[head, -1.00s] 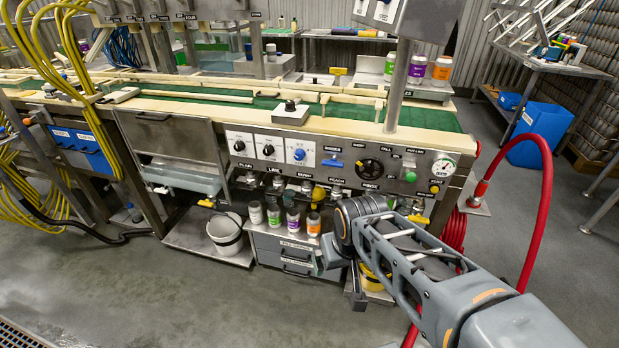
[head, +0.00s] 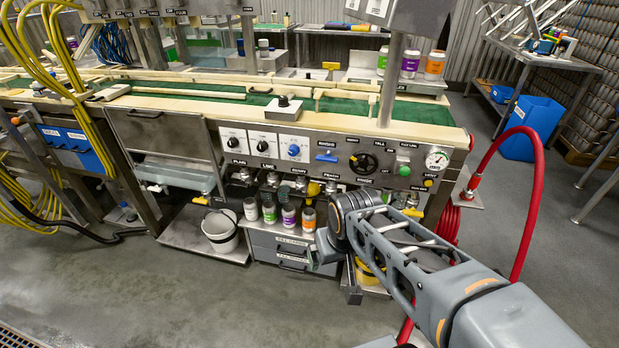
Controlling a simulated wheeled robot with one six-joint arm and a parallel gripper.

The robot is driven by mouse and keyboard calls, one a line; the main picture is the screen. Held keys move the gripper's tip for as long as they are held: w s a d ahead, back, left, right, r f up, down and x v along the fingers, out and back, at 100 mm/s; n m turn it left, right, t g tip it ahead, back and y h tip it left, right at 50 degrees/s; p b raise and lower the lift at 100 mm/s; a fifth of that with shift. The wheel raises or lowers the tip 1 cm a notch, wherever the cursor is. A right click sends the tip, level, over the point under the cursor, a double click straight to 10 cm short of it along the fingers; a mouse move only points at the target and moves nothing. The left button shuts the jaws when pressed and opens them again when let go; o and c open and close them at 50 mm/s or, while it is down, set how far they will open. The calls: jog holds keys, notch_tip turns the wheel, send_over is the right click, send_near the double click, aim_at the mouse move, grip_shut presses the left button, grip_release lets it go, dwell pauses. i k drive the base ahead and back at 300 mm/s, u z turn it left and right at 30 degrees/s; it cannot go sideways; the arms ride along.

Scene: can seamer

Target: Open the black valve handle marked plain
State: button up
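The label PLAIN (head: 237,161) is at the left end of the valve row on the steel control panel (head: 330,150). A small valve (head: 244,176) hangs under it; its handle is too small to tell its colour or position. More valves follow to the right, under LIME, BERRY and PEACH. My gripper (head: 326,252) is low in front of the machine, right of the bottles and well right of and below the plain valve. It appears to touch nothing. Its fingers are partly hidden by my wrist, and their opening is unclear.
Several bottles (head: 270,214) stand on a drawer cabinet (head: 290,244) below the valves. A white bucket (head: 220,232) sits on a low steel shelf (head: 180,240). A red hose (head: 528,205) loops at the right, near a blue bin (head: 532,128). The floor in front is clear.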

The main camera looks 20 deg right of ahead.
aim_at(242, 184)
jog(key=u, duration=0.05)
jog(key=k, duration=0.6)
jog(key=u, duration=0.3)
jog(key=i, duration=0.9)
jog(key=u, duration=0.95)
jog(key=i, duration=0.35)
jog(key=u, duration=0.25)
